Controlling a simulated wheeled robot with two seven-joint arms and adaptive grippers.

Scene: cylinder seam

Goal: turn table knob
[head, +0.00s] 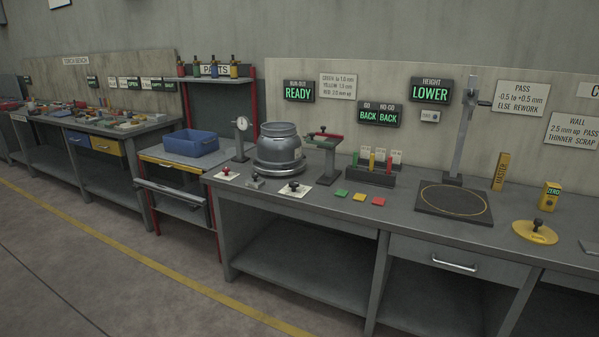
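A grey metal cylinder (281,144) stands upright on a round base (280,166) at the left part of the grey workbench. A dark knob (537,225) stands on a yellow disc at the right. I cannot tell which one is the table knob. Neither of my grippers is in view.
A dial gauge (241,134) stands left of the cylinder and a clamp-like stand (325,148) right of it. Green, yellow and red tiles (360,197) lie near the front edge. A height stand (462,140) rises behind a dark square plate (440,210). A READY sign (299,92) hangs behind.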

